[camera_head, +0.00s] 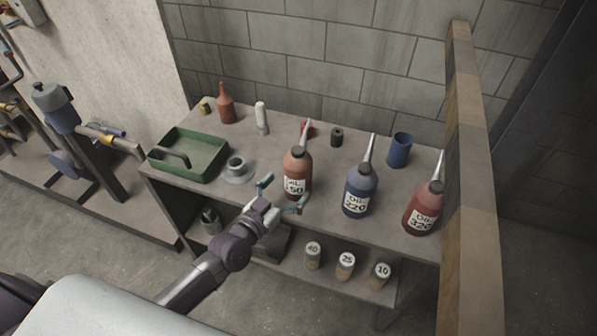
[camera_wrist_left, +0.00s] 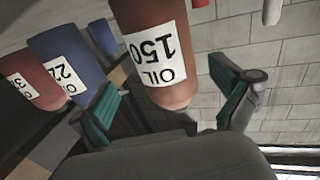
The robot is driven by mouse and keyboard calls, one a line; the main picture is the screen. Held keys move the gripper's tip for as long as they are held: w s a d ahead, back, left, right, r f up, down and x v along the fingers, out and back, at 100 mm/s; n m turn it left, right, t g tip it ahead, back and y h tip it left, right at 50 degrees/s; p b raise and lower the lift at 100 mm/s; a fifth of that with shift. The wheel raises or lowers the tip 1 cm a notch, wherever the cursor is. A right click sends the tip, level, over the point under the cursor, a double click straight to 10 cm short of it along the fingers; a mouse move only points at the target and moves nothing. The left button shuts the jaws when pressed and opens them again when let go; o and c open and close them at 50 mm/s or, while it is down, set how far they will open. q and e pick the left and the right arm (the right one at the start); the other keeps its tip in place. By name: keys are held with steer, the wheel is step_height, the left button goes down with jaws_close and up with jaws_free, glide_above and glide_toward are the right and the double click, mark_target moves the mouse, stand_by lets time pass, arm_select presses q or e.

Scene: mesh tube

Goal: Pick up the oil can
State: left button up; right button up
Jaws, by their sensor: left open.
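An orange-brown oil can (camera_head: 297,168) labelled 150 stands upright on the shelf top, with a pale spout. My left gripper (camera_head: 283,192) is open in front of it, its green-padded fingers spread to either side of the can's near face. In the left wrist view, which is upside down, the can (camera_wrist_left: 155,40) shows between the open fingers (camera_wrist_left: 170,98). I cannot tell whether they touch it. A blue oil can (camera_head: 359,192) labelled 220 and a red oil can (camera_head: 423,208) labelled 320 stand to the right. My right gripper is not in view.
A green tray (camera_head: 218,148) and a grey ring-shaped part (camera_head: 237,170) lie left of the can. A blue cup (camera_head: 399,150) and a dark cylinder (camera_head: 337,137) stand behind. A post (camera_head: 468,170) bounds the right. Small numbered cans (camera_head: 345,265) stand on the lower shelf.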

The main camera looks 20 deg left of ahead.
arm_select(q)
steer(key=shift+w+r, duration=0.1)
steer(key=shift+w, duration=0.45)
steer(key=x, duration=0.4)
steer(key=shift+w+a, duration=0.1)
steer(key=shift+w, duration=0.2)
steer(key=shift+c, duration=0.2)
steer(key=c, duration=1.1)
steer(key=shift+r, duration=0.15)
steer(key=shift+c, duration=0.8)
